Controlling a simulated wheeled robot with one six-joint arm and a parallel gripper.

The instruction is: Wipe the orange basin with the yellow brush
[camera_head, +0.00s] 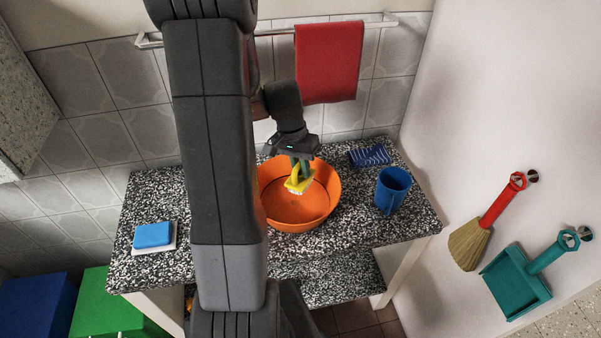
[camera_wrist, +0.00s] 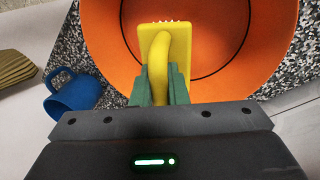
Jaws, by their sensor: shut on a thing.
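The orange basin (camera_head: 288,213) stands on the speckled counter, right of my arm in the head view. It fills much of the wrist view (camera_wrist: 258,35). The yellow brush (camera_head: 300,182) is held by its handle in my gripper (camera_head: 301,163), with the bristles pointing down inside the basin. In the wrist view my green fingertips (camera_wrist: 163,88) are shut on the curved yellow handle, and the brush head (camera_wrist: 147,37) lies over the basin floor. I cannot tell whether the bristles touch the basin. My arm hides part of the basin's left edge.
A blue mug (camera_head: 393,190) and a blue-striped item (camera_head: 370,156) stand right of the basin. A blue sponge (camera_head: 153,235) lies at the counter's left. A red towel (camera_head: 328,62) hangs behind. A hand broom (camera_head: 478,235) and teal dustpan (camera_head: 516,283) hang on the right wall.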

